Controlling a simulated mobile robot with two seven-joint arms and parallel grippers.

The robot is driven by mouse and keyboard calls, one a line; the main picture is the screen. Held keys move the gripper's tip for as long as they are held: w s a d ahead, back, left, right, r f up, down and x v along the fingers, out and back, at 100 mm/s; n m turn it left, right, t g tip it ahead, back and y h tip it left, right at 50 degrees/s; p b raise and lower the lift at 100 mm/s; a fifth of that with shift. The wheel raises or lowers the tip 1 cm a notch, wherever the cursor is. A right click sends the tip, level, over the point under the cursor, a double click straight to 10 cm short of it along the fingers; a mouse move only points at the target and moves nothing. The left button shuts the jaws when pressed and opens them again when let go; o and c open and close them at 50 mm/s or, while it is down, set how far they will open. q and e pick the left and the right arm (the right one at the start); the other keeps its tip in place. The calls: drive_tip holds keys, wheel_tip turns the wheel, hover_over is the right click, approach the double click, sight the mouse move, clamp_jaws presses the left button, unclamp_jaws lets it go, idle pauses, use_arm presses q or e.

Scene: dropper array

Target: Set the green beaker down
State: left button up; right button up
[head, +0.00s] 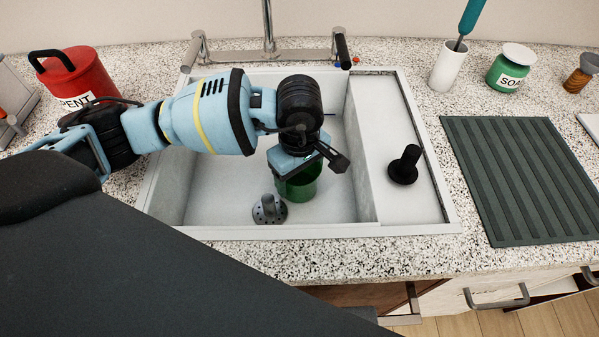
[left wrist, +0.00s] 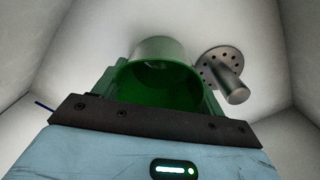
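The green beaker (head: 300,187) is inside the sink (head: 215,205), near its middle, with its open top under my left gripper (head: 298,168). My left gripper points down, with its fingers at opposite sides of the beaker, and looks shut on it. In the left wrist view the beaker (left wrist: 158,88) shows its open mouth and dark green inside between the fingers. I cannot tell whether its base touches the sink floor. My right gripper is not in view.
A perforated grey strainer with a knob (head: 268,210) stands beside the beaker on the sink floor. A black stopper (head: 404,166) is on the right ledge. A ribbed drying mat (head: 520,175) lies right of the sink. The faucet (head: 268,45) is behind.

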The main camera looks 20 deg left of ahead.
use_arm(q)
drive_tip(key=o, duration=0.4)
drive_tip(key=shift+r, duration=0.25)
wheel_tip(320, 180, up, 12)
drive_tip(key=shift+f+p, duration=0.1)
drive_tip(key=shift+p, duration=0.2)
idle(0.4)
